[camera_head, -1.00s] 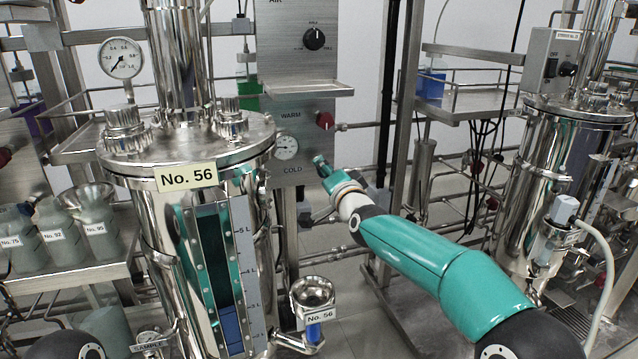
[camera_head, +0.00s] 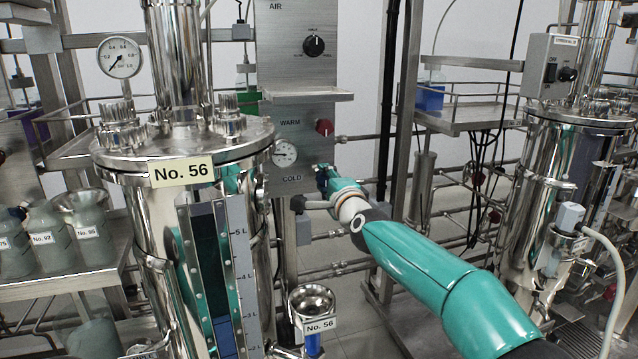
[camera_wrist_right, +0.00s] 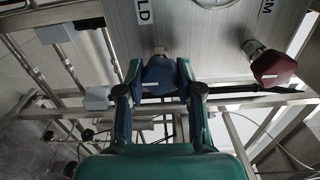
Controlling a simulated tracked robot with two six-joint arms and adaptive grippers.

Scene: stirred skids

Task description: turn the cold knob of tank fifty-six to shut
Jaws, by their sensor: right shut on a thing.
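Tank No. 56 (camera_head: 150,225) is the steel vessel at left in the head view. Its panel (camera_head: 292,112) stands behind it, with a red warm knob (camera_head: 324,127) and the COLD label below. My right gripper (camera_head: 324,172) is at the panel beside the COLD label, hiding the cold knob there. In the right wrist view the cold knob (camera_wrist_right: 160,72) is dark blue with a white line, and my right gripper (camera_wrist_right: 158,92) is shut on it, one finger on each side. The red warm knob (camera_wrist_right: 272,66) is to its right, apart from the fingers. My left gripper is out of view.
A round dial (camera_head: 284,153) sits left of my gripper. A steel funnel (camera_head: 312,300) labelled No. 56 stands below. Labelled bottles (camera_head: 45,240) are on a shelf at left. Another tank (camera_head: 545,190) is at right. Pipes run behind my arm.

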